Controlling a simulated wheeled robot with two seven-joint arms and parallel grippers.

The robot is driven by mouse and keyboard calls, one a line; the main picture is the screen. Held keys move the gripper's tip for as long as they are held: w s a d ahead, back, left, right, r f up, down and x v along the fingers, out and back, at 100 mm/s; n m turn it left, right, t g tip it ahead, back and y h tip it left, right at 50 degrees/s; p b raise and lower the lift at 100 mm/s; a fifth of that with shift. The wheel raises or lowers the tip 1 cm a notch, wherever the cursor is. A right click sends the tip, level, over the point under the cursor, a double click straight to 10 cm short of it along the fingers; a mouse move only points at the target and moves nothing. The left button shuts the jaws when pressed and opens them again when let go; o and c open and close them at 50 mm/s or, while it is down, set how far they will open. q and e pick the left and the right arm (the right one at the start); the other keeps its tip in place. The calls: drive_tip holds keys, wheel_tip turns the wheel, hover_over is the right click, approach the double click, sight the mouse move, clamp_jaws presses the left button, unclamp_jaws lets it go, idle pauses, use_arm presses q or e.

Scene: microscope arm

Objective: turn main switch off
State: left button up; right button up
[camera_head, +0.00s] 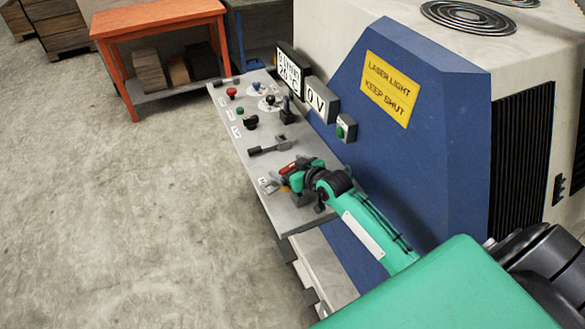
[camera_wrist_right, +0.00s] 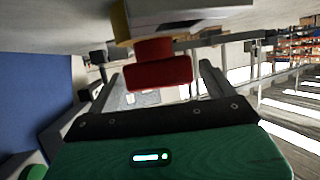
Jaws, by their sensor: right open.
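The main switch, a red handle (camera_head: 287,168) with yellow beside it, is at the near end of the grey control panel (camera_head: 262,185) in the head view. My right gripper (camera_head: 291,178) is at it, partly covering it. In the right wrist view the red handle (camera_wrist_right: 158,72) lies between the two spread fingers of my right gripper (camera_wrist_right: 160,82), with a yellow part (camera_wrist_right: 121,22) behind it. The gripper is open; whether a finger touches the handle cannot be told. My left gripper is not in view.
The panel also holds a grey lever (camera_head: 270,147), a red button (camera_head: 231,91) and a black joystick (camera_head: 287,112). An orange table (camera_head: 160,15) stands beyond. The floor at left is clear.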

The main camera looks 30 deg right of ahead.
drive_tip(key=shift+s+d+r, duration=0.1)
drive_tip(key=shift+s, duration=0.45)
drive_tip(key=b+v, duration=0.3)
drive_tip(key=v, duration=0.9)
drive_tip(key=shift+s+r, duration=0.25)
drive_tip(key=shift+r, duration=0.1)
